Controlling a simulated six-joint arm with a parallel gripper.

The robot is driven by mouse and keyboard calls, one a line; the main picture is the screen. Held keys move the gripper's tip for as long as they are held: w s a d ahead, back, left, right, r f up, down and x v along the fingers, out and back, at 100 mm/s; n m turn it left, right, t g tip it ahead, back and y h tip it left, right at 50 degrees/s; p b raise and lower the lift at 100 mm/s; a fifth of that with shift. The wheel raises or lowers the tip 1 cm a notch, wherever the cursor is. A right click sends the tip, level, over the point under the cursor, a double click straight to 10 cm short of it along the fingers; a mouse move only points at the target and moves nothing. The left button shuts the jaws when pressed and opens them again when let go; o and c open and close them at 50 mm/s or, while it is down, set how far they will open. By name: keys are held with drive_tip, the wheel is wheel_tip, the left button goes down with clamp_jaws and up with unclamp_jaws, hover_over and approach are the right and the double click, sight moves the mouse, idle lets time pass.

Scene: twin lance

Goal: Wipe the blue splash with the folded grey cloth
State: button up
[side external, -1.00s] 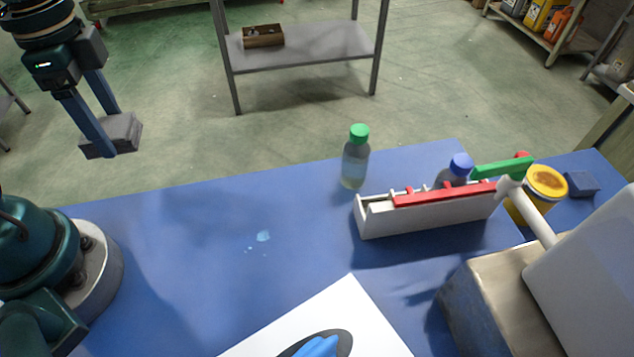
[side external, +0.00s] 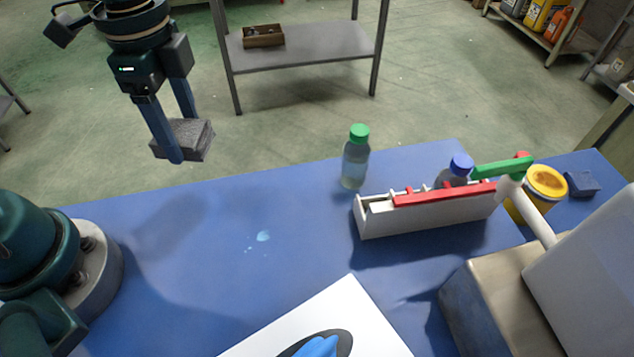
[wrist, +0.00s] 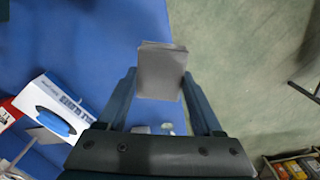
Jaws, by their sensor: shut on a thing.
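The folded grey cloth (side external: 186,139) is held between the fingers of my gripper (side external: 176,135), which is shut on it. They hang in the air above the far left part of the blue table. In the wrist view the cloth (wrist: 161,72) is a grey block between the fingertips of my gripper (wrist: 160,80). The blue splash (side external: 263,236) is a small light blue patch with a few droplets on the table's middle. It lies below and to the right of the cloth in the side view, apart from it.
A green-capped bottle (side external: 355,160) stands near the far edge of the blue table (side external: 190,270). A white rack (side external: 430,212) with a red bar, a blue-capped bottle (side external: 458,168) and a yellow tub (side external: 541,190) are to the right. Table around the splash is clear.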

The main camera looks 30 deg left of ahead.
drive_tip(key=s+d+f+m, duration=0.1)
drive_tip(key=s+d+m, duration=0.15)
drive_tip(key=d, duration=0.55)
drive_tip(key=m, duration=0.3)
hover_over(244, 247)
drive_tip(key=shift+f, duration=3.9)
drive_tip(key=shift+w+d+f, duration=0.15)
drive_tip(key=shift+w+f, duration=0.05)
drive_tip(key=shift+f, duration=0.65)
drive_tip(key=shift+w+d+r, duration=0.1)
drive_tip(key=shift+w+d, duration=0.15)
drive_tip(key=shift+d, duration=0.05)
drive_tip(key=shift+c, duration=0.6)
drive_tip(key=shift+w+d+f, duration=0.25)
drive_tip(key=shift+w+d+r, duration=0.15)
drive_tip(key=shift+w+d, duration=0.1)
drive_tip(key=shift+w, duration=0.05)
drive_tip(key=shift+w+d, duration=0.45)
drive_tip(key=shift+d, duration=0.05)
drive_tip(key=shift+s+a, duration=1.45)
drive_tip(key=shift+a, duration=0.05)
wheel_tip(244, 247, up, 8)
drive_tip(key=shift+r, duration=0.1)
